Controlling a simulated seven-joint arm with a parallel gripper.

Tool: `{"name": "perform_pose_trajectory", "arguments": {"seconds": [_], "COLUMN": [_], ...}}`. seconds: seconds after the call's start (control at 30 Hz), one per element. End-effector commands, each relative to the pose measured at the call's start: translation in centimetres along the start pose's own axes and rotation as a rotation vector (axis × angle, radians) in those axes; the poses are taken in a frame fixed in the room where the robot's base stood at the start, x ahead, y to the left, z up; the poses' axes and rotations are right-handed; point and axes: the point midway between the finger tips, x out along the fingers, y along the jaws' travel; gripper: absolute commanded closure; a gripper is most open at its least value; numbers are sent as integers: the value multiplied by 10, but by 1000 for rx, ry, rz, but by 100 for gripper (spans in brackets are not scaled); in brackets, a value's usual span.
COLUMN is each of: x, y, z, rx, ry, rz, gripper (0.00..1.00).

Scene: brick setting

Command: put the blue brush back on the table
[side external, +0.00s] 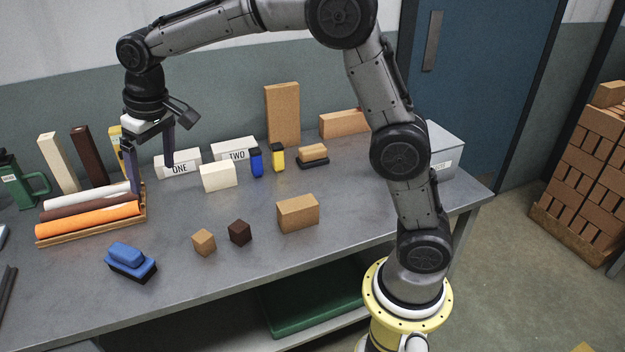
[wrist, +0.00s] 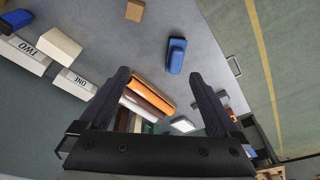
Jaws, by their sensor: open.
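The blue brush (side external: 130,262) lies on the grey table (side external: 330,240) near its front left, blue body and handle on top and a dark base below. It also shows in the wrist view (wrist: 177,55), beyond my fingertips and apart from them. My gripper (side external: 152,178) is open and empty. It hangs above the back left of the table, near the rolls in the wooden tray and well behind the brush. The wrist view shows its two fingers (wrist: 160,75) spread wide.
A wooden tray (side external: 144,206) holds orange, brown and white rolls. White blocks marked ONE (side external: 180,168) and TWO (side external: 236,155) stand at the back. Small tan (side external: 204,242) and dark brown (side external: 240,232) cubes lie right of the brush. A green can (side external: 18,180) stands far left.

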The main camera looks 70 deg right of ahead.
Motion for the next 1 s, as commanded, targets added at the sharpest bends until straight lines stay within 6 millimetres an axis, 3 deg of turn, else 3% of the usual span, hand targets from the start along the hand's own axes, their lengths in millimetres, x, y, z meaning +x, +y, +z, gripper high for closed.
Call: {"name": "perform_pose_trajectory", "arguments": {"seconds": [0.03, 0.2, 0.4, 0.53, 0.7, 0.83, 1.0], "x": [-21, -65, -95, -101, -93, -85, -79], "y": [9, 31, 52, 62, 70, 73, 74], "z": [17, 77, 156, 210, 270, 297, 311], "rx": [4, 3, 1, 0, -2, -3, -4], "ry": [22, 75, 140, 180, 225, 248, 257], "rz": [-2, -3, 0, 5, 13, 17, 20], "gripper": [3, 3, 3, 3, 3, 3, 3]}}
